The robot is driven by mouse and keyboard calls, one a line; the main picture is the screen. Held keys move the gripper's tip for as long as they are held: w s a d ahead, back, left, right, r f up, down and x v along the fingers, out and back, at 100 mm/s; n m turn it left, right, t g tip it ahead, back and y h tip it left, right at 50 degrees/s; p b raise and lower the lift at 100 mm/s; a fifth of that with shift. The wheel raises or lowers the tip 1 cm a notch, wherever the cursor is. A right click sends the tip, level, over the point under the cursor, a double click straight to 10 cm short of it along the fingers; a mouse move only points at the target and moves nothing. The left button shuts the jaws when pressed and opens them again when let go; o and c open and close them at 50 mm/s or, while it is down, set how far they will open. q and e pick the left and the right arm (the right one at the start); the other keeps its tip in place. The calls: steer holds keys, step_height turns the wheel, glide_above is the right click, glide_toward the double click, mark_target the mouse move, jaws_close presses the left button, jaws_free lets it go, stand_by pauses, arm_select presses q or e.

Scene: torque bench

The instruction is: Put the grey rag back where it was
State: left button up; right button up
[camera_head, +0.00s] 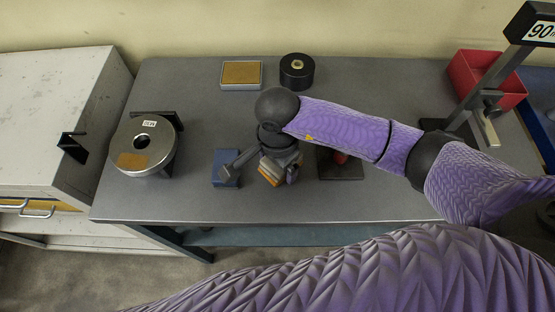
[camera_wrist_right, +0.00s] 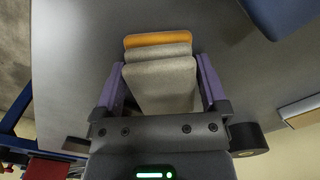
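My right gripper (camera_head: 278,170) hangs over the middle of the bench. In the right wrist view its two purple fingers (camera_wrist_right: 160,85) stand on either side of the grey rag (camera_wrist_right: 160,85), closed against its sides. The rag looks like a layered, folded block, with an orange strip at its far end. In the head view the rag (camera_head: 272,172) shows partly under the gripper, grey and orange; the hand hides the rest. I cannot tell whether it touches the bench. My left gripper is out of view.
A blue block (camera_head: 226,174) lies just left of the gripper. A dark plate (camera_head: 340,171) with a red part is at right. The front left is clear.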

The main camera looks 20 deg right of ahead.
steer(key=shift+r, duration=0.15)
step_height(320, 180, up, 12)
steer(key=shift+r+p, duration=0.1)
steer(key=shift+p, duration=1.05)
stand_by(0.6)
